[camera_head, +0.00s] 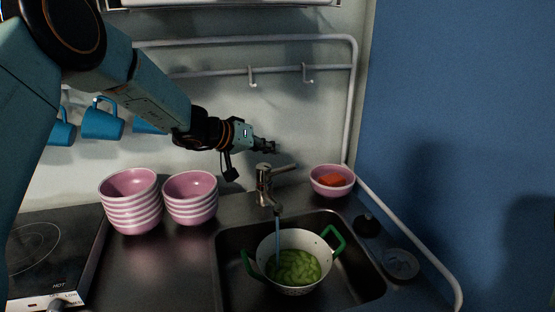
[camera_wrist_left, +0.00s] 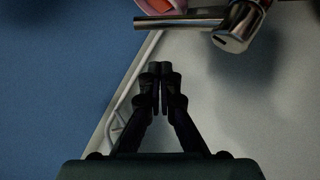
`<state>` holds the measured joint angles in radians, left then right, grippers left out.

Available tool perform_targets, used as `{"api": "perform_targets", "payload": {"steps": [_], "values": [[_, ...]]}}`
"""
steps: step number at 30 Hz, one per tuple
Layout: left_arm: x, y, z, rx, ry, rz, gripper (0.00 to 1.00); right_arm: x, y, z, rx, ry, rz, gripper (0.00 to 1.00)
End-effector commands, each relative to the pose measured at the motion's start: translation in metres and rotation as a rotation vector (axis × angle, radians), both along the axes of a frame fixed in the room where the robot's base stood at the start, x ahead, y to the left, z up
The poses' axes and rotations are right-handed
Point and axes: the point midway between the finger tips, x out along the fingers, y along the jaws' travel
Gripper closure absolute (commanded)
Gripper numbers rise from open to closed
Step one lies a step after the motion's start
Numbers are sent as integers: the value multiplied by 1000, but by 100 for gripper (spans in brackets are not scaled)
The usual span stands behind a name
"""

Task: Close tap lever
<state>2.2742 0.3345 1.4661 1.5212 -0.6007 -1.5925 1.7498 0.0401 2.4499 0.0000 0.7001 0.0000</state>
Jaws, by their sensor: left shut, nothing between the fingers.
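The metal tap (camera_head: 265,187) stands behind the sink, with its lever (camera_head: 285,169) pointing right and slightly up. A stream of water (camera_head: 278,235) runs from the spout into a white colander with green handles (camera_head: 296,291) that holds green contents. My left gripper (camera_head: 274,147) is above and behind the tap, apart from the lever, shut and empty. In the left wrist view the shut fingers (camera_wrist_left: 160,68) sit below the picture of the tap lever (camera_wrist_left: 178,20) and tap body (camera_wrist_left: 243,24), not touching them. My right gripper is not in view.
The colander stands in the sink (camera_head: 230,262). Pink bowls (camera_head: 131,208) are in two stacks left of the tap. A pink bowl (camera_head: 331,189) with a red-orange block is right of it. A wall rail with hooks (camera_head: 252,77) is behind. A hob (camera_head: 40,250) is at left.

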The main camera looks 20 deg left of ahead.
Motion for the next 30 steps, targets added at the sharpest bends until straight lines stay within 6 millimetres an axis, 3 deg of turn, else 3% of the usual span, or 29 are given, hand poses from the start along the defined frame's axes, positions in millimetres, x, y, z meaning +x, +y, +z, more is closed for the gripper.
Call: {"api": "perform_targets", "payload": {"steps": [7,22,30], "values": [[0,-17,-27,1,3,0,100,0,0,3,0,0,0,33],[0,-20,-32,1,0,0,100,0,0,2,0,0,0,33],[0,-25,-39,44,-12,-2,100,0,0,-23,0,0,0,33]]}}
